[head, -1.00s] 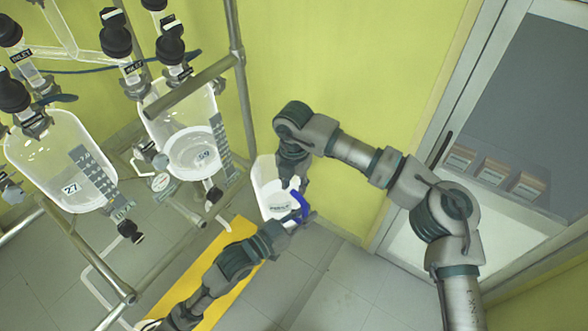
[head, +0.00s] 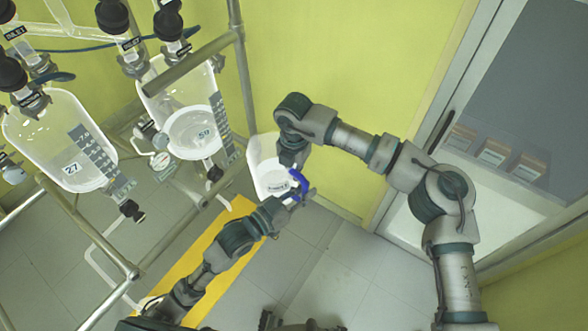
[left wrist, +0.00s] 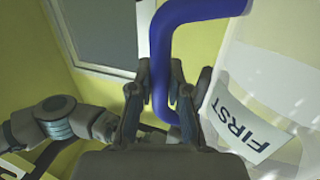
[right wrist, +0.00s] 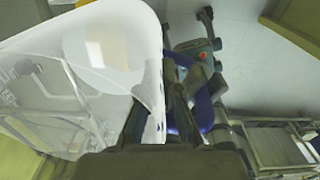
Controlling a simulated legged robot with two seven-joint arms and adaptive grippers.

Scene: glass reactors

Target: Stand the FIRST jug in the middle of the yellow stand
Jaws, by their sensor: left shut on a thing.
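The FIRST jug (head: 268,168) is a translucent white jug with a blue handle (head: 298,180). It is held in the air before the yellow wall. My left gripper (head: 294,192) is shut on the blue handle; the left wrist view shows the fingers (left wrist: 160,105) around it and the FIRST label (left wrist: 243,125). My right gripper (head: 291,158) is at the jug's rim, and in the right wrist view its fingers (right wrist: 160,110) are on either side of the jug's wall, contact unclear. The yellow stand (head: 180,272) is low on the floor, partly hidden by my left arm.
Glass reactors 27 (head: 50,135) and 59 (head: 185,105) hang in a metal pipe frame (head: 240,85) at left. A glazed cabinet (head: 500,110) with small boxes stands at right. Grey tiled floor (head: 330,255) is clear right of the stand.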

